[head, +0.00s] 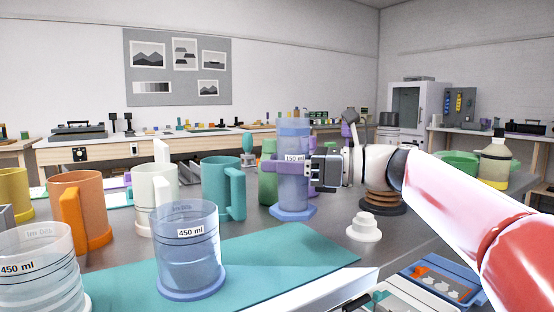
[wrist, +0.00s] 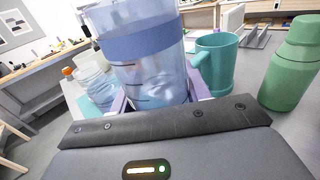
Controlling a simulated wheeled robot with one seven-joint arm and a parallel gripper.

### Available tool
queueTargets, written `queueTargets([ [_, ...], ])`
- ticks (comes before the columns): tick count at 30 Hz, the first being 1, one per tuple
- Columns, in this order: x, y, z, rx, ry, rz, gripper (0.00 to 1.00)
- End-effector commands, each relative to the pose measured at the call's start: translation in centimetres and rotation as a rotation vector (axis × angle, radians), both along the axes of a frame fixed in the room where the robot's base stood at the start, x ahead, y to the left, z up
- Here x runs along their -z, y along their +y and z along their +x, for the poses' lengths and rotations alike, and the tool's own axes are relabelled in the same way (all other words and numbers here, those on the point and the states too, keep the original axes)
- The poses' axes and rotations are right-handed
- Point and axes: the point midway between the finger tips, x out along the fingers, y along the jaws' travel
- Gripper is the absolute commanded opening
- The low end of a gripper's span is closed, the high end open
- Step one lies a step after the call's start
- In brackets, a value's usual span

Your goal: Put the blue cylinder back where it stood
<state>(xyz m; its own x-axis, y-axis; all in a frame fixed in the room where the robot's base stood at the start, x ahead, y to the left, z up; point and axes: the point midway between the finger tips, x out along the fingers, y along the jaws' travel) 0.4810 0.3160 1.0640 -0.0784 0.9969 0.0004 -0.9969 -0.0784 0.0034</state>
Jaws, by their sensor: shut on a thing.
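The blue cylinder (head: 293,190) is a tall, see-through measuring cylinder with a wide foot and a small white label. It is upright in the head view, right of centre. My gripper (head: 290,172) is shut on it at mid-height, reaching in from the right with purple fingers at its sides. In the wrist view the cylinder (wrist: 150,60) fills the middle between the fingers, its foot hidden. I cannot tell whether its foot touches the table (head: 330,195) or hangs just above it.
A teal mug (head: 220,190) and a green bottle (wrist: 291,70) are near the cylinder. A blue beaker (head: 187,255) stands on the teal mat (head: 265,265). White (head: 155,200) and orange (head: 78,210) mugs stand left. A white stepped piece (head: 364,228) is to the right.

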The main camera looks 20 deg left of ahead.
Motion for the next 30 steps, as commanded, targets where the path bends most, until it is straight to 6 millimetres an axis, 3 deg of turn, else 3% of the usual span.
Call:
queueTargets([
  [12, -0.2, -0.1, 0.0, -0.001, -0.002, 0.007, 0.0],
  [30, 4.9, -0.1, 0.0, -0.001, -0.002, 0.006, 0.0],
])
